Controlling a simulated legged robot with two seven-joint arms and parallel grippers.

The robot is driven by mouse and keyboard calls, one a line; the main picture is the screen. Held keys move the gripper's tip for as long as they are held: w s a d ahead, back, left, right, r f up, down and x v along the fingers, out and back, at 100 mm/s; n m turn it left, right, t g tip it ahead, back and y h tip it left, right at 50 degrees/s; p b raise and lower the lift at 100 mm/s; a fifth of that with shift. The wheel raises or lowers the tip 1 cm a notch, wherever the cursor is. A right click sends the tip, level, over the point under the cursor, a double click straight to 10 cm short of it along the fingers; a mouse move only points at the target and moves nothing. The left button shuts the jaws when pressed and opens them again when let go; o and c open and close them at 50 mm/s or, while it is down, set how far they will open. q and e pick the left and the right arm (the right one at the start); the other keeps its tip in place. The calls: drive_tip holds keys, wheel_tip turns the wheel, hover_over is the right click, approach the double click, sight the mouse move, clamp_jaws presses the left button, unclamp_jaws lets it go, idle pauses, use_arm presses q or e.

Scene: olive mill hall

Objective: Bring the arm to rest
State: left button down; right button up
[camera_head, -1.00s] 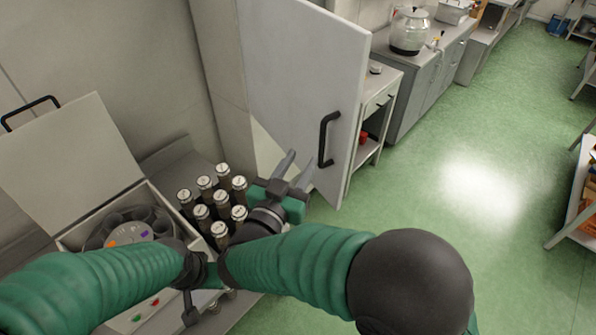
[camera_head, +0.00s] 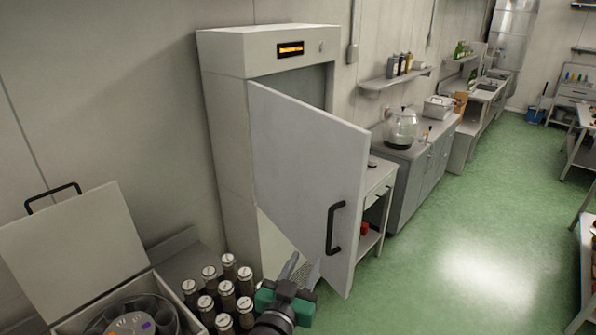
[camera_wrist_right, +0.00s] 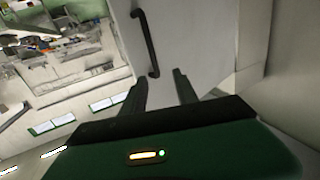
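My right gripper (camera_head: 305,270) is at the bottom of the head view, in front of the lower part of a half-open white cabinet door (camera_head: 300,170). Its two fingers are apart with nothing between them. The right wrist view also shows the open fingers (camera_wrist_right: 161,88), with the door and its black handle (camera_wrist_right: 147,42) beyond them. In the head view the black handle (camera_head: 335,228) is to the right of the gripper and apart from it. My left gripper is out of the head view, and most of my right arm is below the picture's edge.
The tall cabinet (camera_head: 225,130) has a lit orange display. Several dark capped cylinders (camera_head: 228,290) stand left of my right gripper, beside a centrifuge (camera_head: 130,320) with its lid raised. A counter (camera_head: 425,170) with a glass vessel runs along the wall. Green floor (camera_head: 450,270) is free at right.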

drive_tip(key=s+d+f+n+g+y+b, duration=0.2)
drive_tip(key=d+f+g+y+b, duration=0.15)
drive_tip(key=f, duration=0.65)
drive_tip(key=s+d+f+n+g+y+b, duration=0.25)
drive_tip(key=f+y+b, duration=0.2)
drive_tip(key=f, duration=0.65)
drive_tip(key=s+d+f+g+h+b, duration=0.1)
drive_tip(key=s+d+f+g, duration=0.3)
drive_tip(key=s, duration=0.4)
drive_tip(key=s+d+f+g+h+b, duration=0.1)
drive_tip(key=s+d+f+g, duration=0.3)
drive_tip(key=s, duration=0.5)
drive_tip(key=d+f+b, duration=0.1)
drive_tip(key=d+f, duration=0.1)
drive_tip(key=d, duration=0.1)
drive_tip(key=shift+d+f, duration=0.2)
drive_tip(key=shift+f, duration=0.1)
drive_tip(key=shift+d, duration=0.1)
drive_tip(key=shift+s+d, duration=0.1)
drive_tip(key=shift+d, duration=0.1)
drive_tip(key=shift+a, duration=0.25)
